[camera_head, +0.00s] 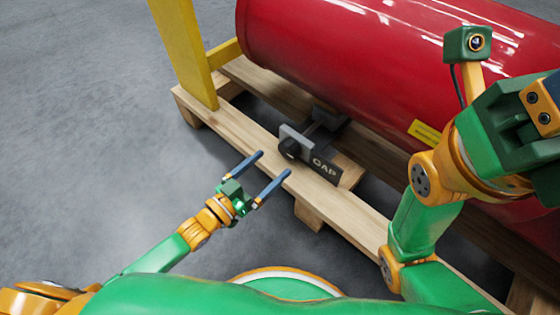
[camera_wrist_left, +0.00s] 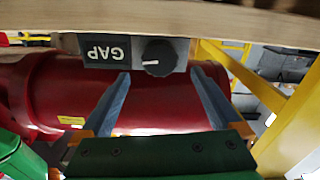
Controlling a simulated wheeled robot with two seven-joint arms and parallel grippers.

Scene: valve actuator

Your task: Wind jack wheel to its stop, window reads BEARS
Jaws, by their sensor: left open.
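The jack wheel (camera_head: 289,149) is a small dark round knob on a grey block under the red cylinder. Beside it the black window (camera_head: 325,169) reads GAP in light letters. My left gripper (camera_head: 274,163) is open and empty, its two blue fingers pointing at the wheel, apart from it. The left wrist view is upside down: the wheel (camera_wrist_left: 159,57), with a white pointer mark, shows between the fingertips (camera_wrist_left: 160,72), and the window (camera_wrist_left: 104,51) again reads GAP. My right arm is at the right, but its gripper fingers are out of view.
The red cylinder (camera_head: 340,65) lies over a wooden pallet frame (camera_head: 345,210). A yellow post (camera_head: 185,50) stands at the pallet's far left corner. The grey floor (camera_head: 90,130) to the left is clear. My right arm blocks the view at the right.

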